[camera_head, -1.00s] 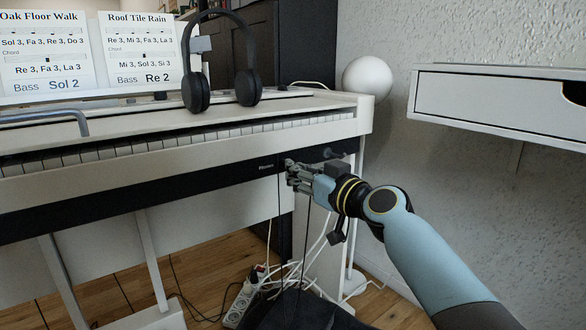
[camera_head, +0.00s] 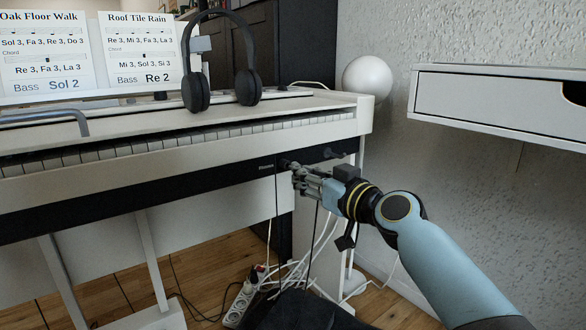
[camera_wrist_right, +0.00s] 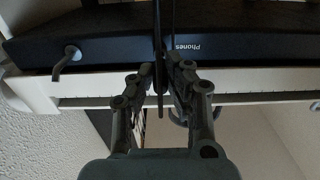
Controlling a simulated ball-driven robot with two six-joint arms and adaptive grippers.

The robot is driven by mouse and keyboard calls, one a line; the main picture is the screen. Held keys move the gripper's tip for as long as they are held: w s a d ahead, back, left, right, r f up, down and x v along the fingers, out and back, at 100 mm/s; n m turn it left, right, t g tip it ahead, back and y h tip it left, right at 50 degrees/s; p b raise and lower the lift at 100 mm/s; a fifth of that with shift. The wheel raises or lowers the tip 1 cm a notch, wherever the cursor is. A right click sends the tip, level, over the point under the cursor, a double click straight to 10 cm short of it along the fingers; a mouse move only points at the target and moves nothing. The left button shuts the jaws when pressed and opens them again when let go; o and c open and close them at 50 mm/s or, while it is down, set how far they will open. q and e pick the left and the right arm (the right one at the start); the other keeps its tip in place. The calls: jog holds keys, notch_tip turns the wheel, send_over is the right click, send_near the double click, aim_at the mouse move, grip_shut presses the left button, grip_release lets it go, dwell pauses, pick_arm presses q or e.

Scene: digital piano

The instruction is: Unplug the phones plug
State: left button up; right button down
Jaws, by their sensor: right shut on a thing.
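My right gripper (camera_head: 297,172) is at the piano's dark front panel (camera_head: 190,188), just right of the small white Phones label (camera_head: 266,168). In the right wrist view the gripper (camera_wrist_right: 160,68) has its fingers closed around a thin dark plug or cable (camera_wrist_right: 159,84), and the label (camera_wrist_right: 187,47) reads upside down beside it. The fingers hide most of the phones plug and its socket; I cannot tell whether its tip is still in the socket. A black cable (camera_head: 314,235) hangs below the gripper, another (camera_head: 277,215) just left of it. My left gripper is not in view.
A dark knob-like part (camera_head: 334,152) sticks out of the panel to the right; the wrist view shows a grey hooked part (camera_wrist_right: 68,60) there. Headphones (camera_head: 250,88) rest on the piano. A white shelf (camera_head: 490,100) is at right. Cables and a power strip (camera_head: 238,306) lie below.

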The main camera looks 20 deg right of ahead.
jog(key=shift+s, duration=0.1)
jog(key=shift+v, duration=2.45)
